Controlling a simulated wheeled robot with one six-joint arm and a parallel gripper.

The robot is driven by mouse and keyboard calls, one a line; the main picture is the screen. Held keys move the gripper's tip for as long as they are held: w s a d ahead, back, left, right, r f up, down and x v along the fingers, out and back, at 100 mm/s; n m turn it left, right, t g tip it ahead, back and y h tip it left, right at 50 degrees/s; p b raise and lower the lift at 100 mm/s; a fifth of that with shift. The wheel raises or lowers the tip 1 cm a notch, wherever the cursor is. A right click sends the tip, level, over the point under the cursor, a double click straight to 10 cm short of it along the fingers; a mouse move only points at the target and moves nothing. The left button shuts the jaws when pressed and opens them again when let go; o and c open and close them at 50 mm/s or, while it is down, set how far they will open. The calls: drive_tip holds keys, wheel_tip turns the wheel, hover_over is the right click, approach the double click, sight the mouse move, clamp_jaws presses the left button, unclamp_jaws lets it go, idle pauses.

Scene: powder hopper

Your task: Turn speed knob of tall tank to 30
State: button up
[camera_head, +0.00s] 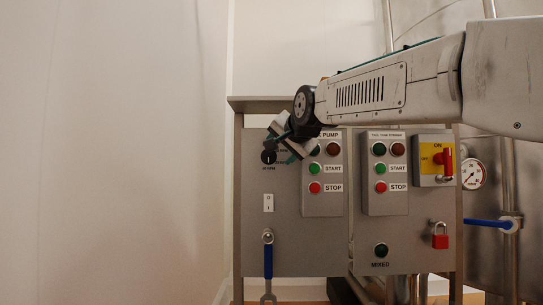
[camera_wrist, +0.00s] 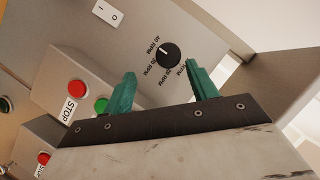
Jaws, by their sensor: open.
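The speed knob (camera_head: 268,157) is a small black dial at the upper left of the grey control panel (camera_head: 285,240). In the wrist view the knob (camera_wrist: 170,57) shows a white pointer mark toward the upper-left label, with several RPM labels around it. The label digits are too small to read surely. My gripper (camera_head: 281,148) is in front of the panel, just right of the knob. In the wrist view my gripper (camera_wrist: 160,70) has its two green fingers apart, empty, with the knob beyond the gap between them. The fingers do not appear to touch the knob.
The pump box (camera_head: 325,202) with start and stop buttons juts out right of the knob, close to my gripper.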

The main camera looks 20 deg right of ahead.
sight(270, 156)
drive_tip(key=x, duration=0.2)
drive_tip(key=r+x, duration=0.1)
drive_tip(key=x, duration=0.5)
drive_tip(key=shift+w+r, duration=0.3)
drive_tip(key=c, duration=1)
